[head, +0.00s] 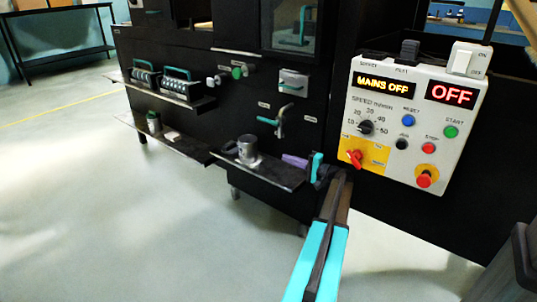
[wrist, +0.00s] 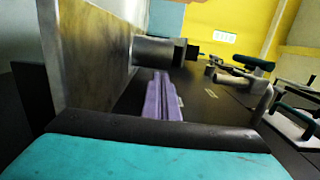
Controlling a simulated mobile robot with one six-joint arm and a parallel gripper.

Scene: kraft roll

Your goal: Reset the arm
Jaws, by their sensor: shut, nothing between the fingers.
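My gripper (head: 286,158) shows in the head view as a short purple piece at the end of my turquoise and black arm, by the right end of the lower shelf. It points left, toward a grey mug (head: 248,149), with a gap between them. In the wrist view the purple fingers (wrist: 160,78) lie together with a seam between them and hold nothing. The mug, dark and lying sideways in this turned view (wrist: 158,50), is beyond the fingertips.
The lower shelf (head: 275,174) runs close beside my gripper, its face at left in the wrist view (wrist: 85,50). A tap (head: 281,121) sticks out of the black machine. A control box (head: 410,115) reading "MAINS OFF" and "OFF" hangs right. Open floor (head: 130,230) lies in front.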

